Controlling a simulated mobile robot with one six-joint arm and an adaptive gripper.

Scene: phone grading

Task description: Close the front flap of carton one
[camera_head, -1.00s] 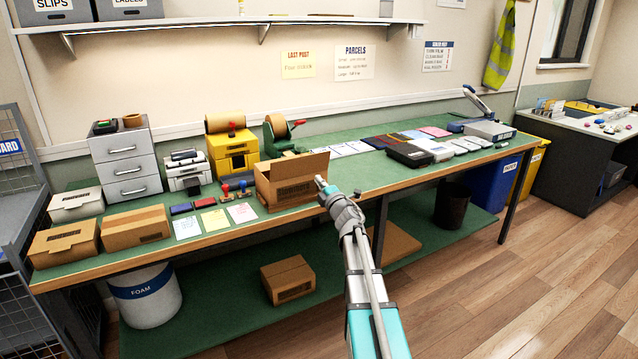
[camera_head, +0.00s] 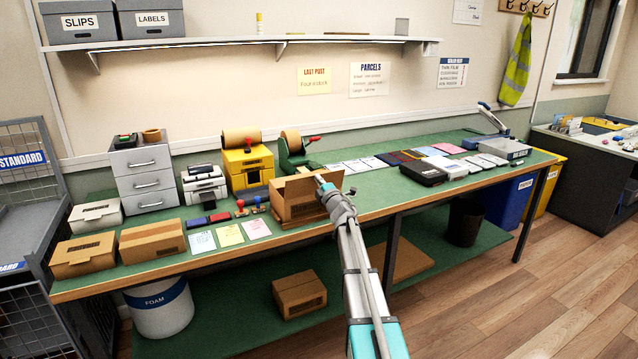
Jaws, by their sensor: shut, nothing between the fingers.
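A brown cardboard carton (camera_head: 293,202) stands on the green bench near its front edge, with a flap (camera_head: 313,188) standing up at its top. I cannot read a number on it, so I cannot tell for sure that it is carton one. My gripper (camera_head: 322,184) is at the carton's top right, in front of the flap, with its fingers shut and empty. Whether the fingertips touch the flap cannot be told from this view. My gripper and arm hide part of the carton's right side.
Two closed brown cartons (camera_head: 150,244) and (camera_head: 84,256) and a white box (camera_head: 95,215) stand at the bench's left end. Stamps and paper slips (camera_head: 229,234) lie left of the carton. A yellow dispenser (camera_head: 247,168) stands behind. The bench front right of my arm is clear.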

